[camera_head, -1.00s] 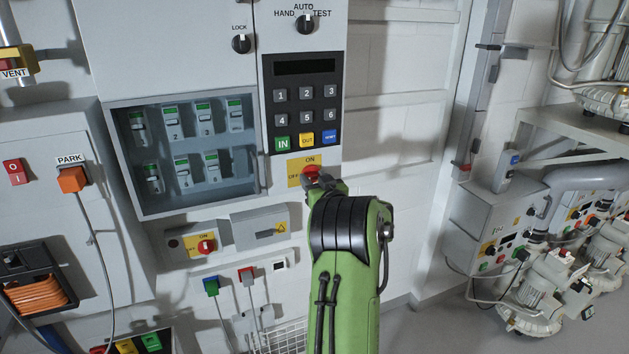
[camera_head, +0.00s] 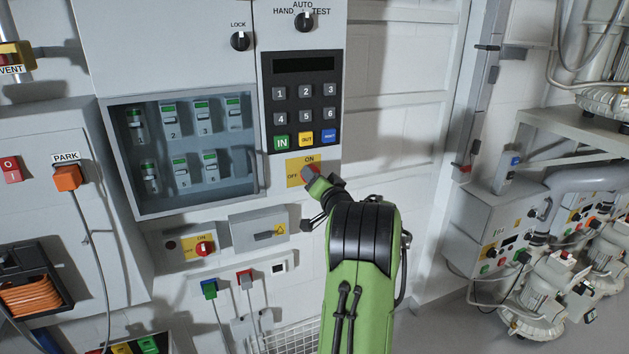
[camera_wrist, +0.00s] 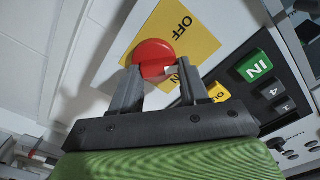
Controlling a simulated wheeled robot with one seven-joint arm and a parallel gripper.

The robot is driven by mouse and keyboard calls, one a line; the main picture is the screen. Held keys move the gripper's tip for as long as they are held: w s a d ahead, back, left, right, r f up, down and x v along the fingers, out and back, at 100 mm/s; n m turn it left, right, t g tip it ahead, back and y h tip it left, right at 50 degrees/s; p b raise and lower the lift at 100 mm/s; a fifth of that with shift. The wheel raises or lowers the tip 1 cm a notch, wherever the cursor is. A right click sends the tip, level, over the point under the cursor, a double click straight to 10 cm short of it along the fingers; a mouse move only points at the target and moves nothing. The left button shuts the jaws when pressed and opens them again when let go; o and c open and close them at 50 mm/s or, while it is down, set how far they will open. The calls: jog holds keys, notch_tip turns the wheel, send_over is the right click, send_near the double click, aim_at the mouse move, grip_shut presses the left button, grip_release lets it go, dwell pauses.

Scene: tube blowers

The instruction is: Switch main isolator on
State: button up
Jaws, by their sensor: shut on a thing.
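The isolator is a red round knob (camera_head: 312,171) on a yellow plate (camera_head: 294,173) marked ON at the top and OFF at the left, below the keypad. In the wrist view the red knob (camera_wrist: 152,52) sits between my fingertips, with OFF readable on the yellow plate (camera_wrist: 190,35) above right. A white mark shows on the knob's lower right side; the lettering beside it is partly hidden. My gripper (camera_wrist: 157,75) is shut on the knob. In the head view my gripper (camera_head: 320,180) reaches it from the lower right, and the arm hides part of the panel.
The keypad (camera_head: 303,102) is just above the plate. A second red knob (camera_head: 205,248) on a yellow plate is lower left. A grey cover (camera_head: 258,224) with a warning triangle lies below left of my gripper. Clear white wall (camera_head: 395,125) is to the right.

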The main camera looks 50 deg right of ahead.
jog(key=shift+s+d+f+m+p, duration=0.15)
jog(key=shift+m+p, duration=0.6)
jog(key=shift+m, duration=1.7)
jog(key=shift+d+r+m+p, duration=0.1)
jog(key=shift+m+p, duration=0.6)
jog(key=shift+m, duration=1.75)
jog(key=shift+f, duration=0.1)
jog(key=o, duration=1.1)
jog(key=shift+c, duration=0.2)
jog(key=shift+s, duration=0.1)
jog(key=b+v, duration=0.3)
jog(key=v, duration=1.2)
jog(key=shift+s+a+b, duration=0.2)
jog(key=shift+s+b, duration=0.05)
jog(key=shift+b, duration=0.05)
